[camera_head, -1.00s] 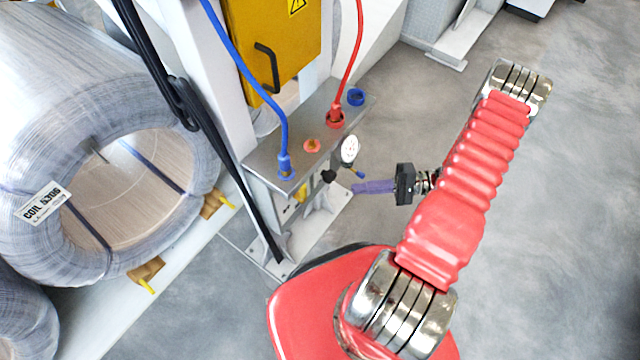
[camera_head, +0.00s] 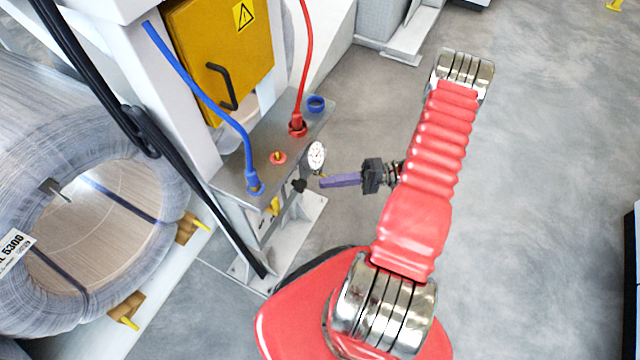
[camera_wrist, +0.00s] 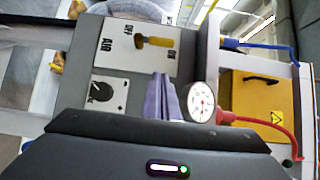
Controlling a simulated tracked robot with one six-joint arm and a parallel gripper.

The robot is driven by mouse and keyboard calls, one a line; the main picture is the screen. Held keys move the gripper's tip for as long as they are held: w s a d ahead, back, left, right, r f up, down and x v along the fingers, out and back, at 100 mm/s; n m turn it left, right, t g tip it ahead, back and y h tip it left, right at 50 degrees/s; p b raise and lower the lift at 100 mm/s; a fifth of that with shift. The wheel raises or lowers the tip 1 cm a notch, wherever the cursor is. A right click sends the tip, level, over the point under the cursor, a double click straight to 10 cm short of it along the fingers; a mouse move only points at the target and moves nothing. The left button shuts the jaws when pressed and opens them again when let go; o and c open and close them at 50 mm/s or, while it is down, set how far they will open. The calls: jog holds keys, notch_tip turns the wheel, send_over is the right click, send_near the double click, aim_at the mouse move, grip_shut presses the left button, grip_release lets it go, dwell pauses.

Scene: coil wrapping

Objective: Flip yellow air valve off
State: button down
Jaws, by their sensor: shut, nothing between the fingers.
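The yellow air valve lever (camera_wrist: 160,42) sits on a white plate (camera_wrist: 112,62) marked AIR, OFF and ON, in the wrist view. It lies level in that picture, its grip end to the right. In the head view, a small yellow part (camera_head: 273,206) shows on the grey box's front. My gripper (camera_head: 322,182) is shut and empty, its purple fingers pointing left at the box, just below the gauge. In the wrist view, my gripper (camera_wrist: 161,80) shows below the lever, and I see no contact with it.
A white pressure gauge (camera_head: 316,155) is close beside my fingers. A black knob (camera_wrist: 100,91) is left of them in the wrist view. Blue (camera_head: 252,170) and red (camera_head: 299,110) hoses plug into the box top.

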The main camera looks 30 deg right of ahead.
jog(key=w+a, duration=0.2)
jog(key=a, duration=0.9)
jog(key=shift+a, duration=0.35)
